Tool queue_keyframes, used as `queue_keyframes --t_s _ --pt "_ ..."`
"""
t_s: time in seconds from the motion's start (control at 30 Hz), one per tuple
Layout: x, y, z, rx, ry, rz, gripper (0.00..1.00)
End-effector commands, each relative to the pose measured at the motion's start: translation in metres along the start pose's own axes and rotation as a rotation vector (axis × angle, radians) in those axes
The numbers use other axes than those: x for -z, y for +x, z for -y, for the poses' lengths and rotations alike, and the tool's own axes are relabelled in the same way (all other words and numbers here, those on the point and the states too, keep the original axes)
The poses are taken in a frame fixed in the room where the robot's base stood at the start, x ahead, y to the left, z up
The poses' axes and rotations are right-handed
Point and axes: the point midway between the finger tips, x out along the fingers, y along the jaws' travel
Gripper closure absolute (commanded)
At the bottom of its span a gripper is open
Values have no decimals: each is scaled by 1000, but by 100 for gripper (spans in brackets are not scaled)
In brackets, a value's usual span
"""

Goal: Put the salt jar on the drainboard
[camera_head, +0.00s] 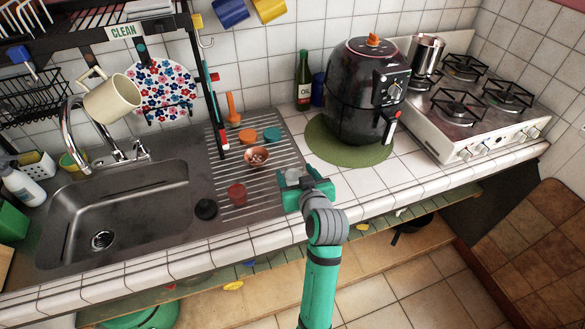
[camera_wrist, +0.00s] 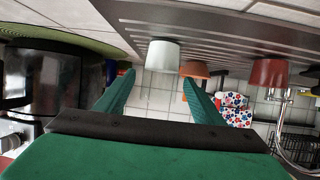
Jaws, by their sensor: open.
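A pale whitish jar, which looks like the salt jar, stands upright in the wrist view (camera_wrist: 163,54), where the picture is upside down. It also shows in the head view (camera_head: 292,175), partly hidden by my gripper (camera_head: 302,184). My gripper is open, its green fingers (camera_wrist: 158,80) on either side of the jar's line; I cannot tell whether the jar is between the tips or just beyond. The ridged metal drainboard (camera_head: 279,184) lies left of my gripper. The jar is at its right edge; I cannot tell which surface carries it.
A black air fryer (camera_head: 367,95) stands on a green mat (camera_head: 330,150) to the right. The sink (camera_head: 118,215) is left.

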Motion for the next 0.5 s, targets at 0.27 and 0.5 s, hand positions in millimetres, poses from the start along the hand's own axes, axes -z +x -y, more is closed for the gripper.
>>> queue_keyframes --t_s 0.27,0.5 --pt "0 -50 0 -2 0 -1 38" --pt "0 -68 0 0 0 1 38"
